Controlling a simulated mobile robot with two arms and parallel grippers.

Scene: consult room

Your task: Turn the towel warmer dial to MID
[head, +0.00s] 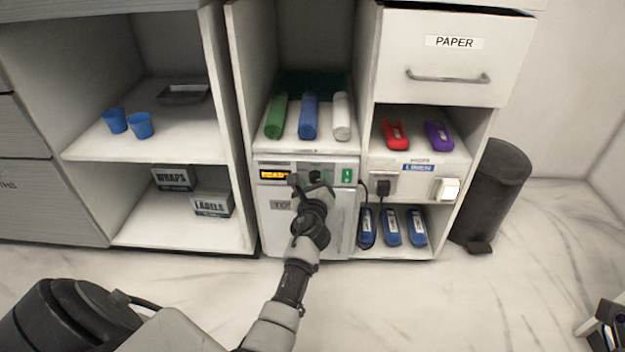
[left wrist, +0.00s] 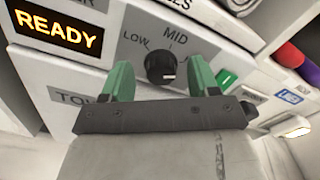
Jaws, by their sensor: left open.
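The towel warmer (head: 340,222) is a white unit low in the middle cabinet, with a lit display reading READY (head: 274,175). Its dial (left wrist: 160,66) is a round black knob, with LOW printed at its upper left and MID (left wrist: 175,39) above it. A pale mark shows at the knob's lower right; any label to the right is hidden by a finger. My left gripper (left wrist: 160,82) is open, its green fingers on either side of the dial; contact cannot be told. In the head view the left gripper (head: 313,184) partly covers the panel.
A green switch (head: 347,176) sits right of the dial. Rolled towels, including a blue one (head: 309,117), lie on the shelf above. A power cord and black plug (head: 383,187) are to the right. A dark bin (head: 492,195) stands beside the cabinet. The floor in front is clear.

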